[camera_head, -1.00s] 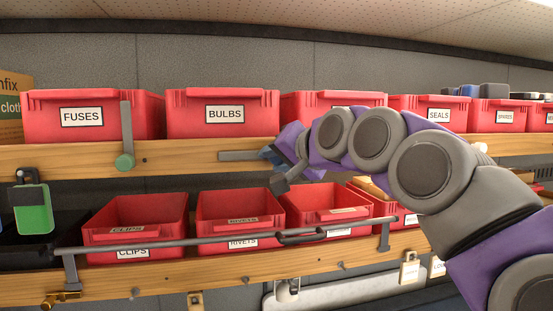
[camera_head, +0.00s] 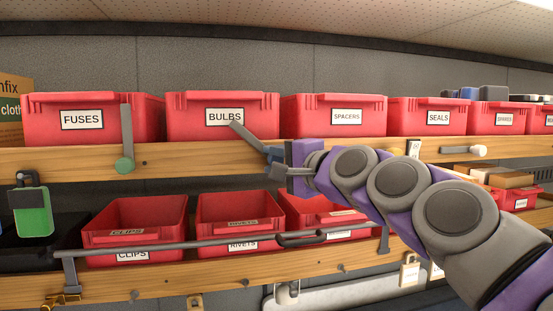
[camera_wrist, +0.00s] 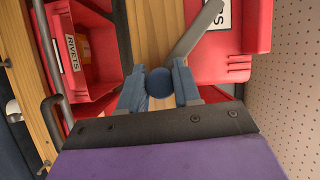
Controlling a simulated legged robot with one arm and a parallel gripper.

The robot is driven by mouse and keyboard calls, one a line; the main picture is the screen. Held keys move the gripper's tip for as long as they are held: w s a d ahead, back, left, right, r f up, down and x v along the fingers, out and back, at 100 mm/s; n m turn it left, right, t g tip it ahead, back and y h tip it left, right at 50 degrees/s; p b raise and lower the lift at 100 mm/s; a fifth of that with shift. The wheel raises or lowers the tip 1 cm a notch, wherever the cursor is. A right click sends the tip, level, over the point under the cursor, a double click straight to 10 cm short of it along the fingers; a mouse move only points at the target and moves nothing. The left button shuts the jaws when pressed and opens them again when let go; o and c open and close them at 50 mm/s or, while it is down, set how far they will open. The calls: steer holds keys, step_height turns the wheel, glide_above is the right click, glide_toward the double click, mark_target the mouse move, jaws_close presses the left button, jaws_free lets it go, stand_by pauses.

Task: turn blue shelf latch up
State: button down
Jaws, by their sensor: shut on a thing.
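The blue latch has a round blue hub, clearest in the wrist view (camera_wrist: 159,82), on the front of the upper wooden shelf. Its grey bar (camera_head: 247,137) slants up and to the left from the hub, its tip in front of the BULBS bin. My gripper (camera_wrist: 159,88) is shut on the hub, with one blue finger on each side of it. In the head view my gripper (camera_head: 275,157) meets the shelf edge below the gap between the BULBS and SPACERS bins, and it hides most of the hub.
A green latch (camera_head: 125,164) stands upright at left, and a pale latch (camera_head: 477,151) lies level at right. Red bins fill both shelves. A grey rail (camera_head: 190,240) runs in front of the lower bins, below my gripper.

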steer(key=m+t, duration=0.1)
steer(key=m, duration=0.3)
steer(key=shift+m+t+y+p, duration=0.3)
steer(key=shift+t, duration=0.1)
steer(key=shift+a+f+m+t, duration=0.1)
steer(key=shift+m+t, duration=0.2)
steer(key=shift+m, duration=0.7)
steer(key=shift+m+t+b, duration=0.45)
steer(key=shift+m+t, duration=0.05)
steer(key=shift+m, duration=0.3)
steer(key=shift+m+t+h+b, duration=0.4)
steer(key=shift+m+t, duration=0.1)
steer(key=shift+m, duration=0.8)
steer(key=shift+d+r, duration=0.2)
steer(key=c, duration=1.2)
jaws_free()
steer(key=o, duration=0.4)
steer(key=shift+w+a+f, duration=0.1)
steer(key=shift+w+a, duration=0.05)
steer(key=shift+w, duration=0.1)
